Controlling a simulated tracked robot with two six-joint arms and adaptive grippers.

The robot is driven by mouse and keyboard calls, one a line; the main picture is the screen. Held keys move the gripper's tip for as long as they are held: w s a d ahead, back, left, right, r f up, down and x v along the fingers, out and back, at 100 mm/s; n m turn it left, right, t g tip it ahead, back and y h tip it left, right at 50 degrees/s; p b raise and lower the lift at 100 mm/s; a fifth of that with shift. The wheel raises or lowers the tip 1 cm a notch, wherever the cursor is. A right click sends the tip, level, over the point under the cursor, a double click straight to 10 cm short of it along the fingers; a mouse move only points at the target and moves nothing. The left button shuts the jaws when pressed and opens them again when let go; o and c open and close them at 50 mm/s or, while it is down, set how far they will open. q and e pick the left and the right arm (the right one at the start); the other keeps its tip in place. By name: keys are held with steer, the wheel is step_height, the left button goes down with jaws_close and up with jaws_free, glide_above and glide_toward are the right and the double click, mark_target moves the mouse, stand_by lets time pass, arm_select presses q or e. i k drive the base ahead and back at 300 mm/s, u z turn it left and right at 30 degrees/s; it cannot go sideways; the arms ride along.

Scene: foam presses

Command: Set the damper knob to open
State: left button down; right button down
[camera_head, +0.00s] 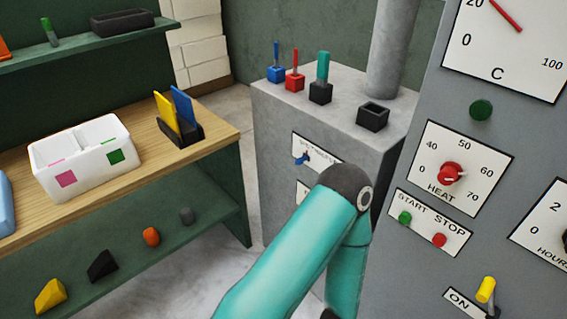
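A small blue knob (302,157) sits on a white label plate (327,160) on the front of the grey cabinet (277,130). The plate's lettering is too small and slanted to read surely, and the knob's setting cannot be told. This may be the damper knob; no plate clearly reads damper. A second white plate (302,191) below it is mostly hidden by my teal arm. That arm rises from the bottom middle, bends in front of the cabinet and goes down again. Neither of my grippers shows in the view.
The grey panel at right carries a red heat knob (450,174), green start (405,217) and red stop (439,240) buttons, and a yellow switch (486,290). Coloured-handled tools and an empty black holder (373,116) stand on the cabinet. A wooden bench (215,142) stands left.

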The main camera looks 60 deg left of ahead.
mark_target(299, 161)
steer(key=z, duration=1.5)
steer(key=i, duration=0.1)
steer(key=u, duration=2.35)
steer(key=i, duration=0.2)
steer(key=u, duration=1.9)
steer(key=k, duration=0.5)
steer(key=z, duration=0.9)
steer(key=i, duration=0.45)
steer(key=u, duration=0.05)
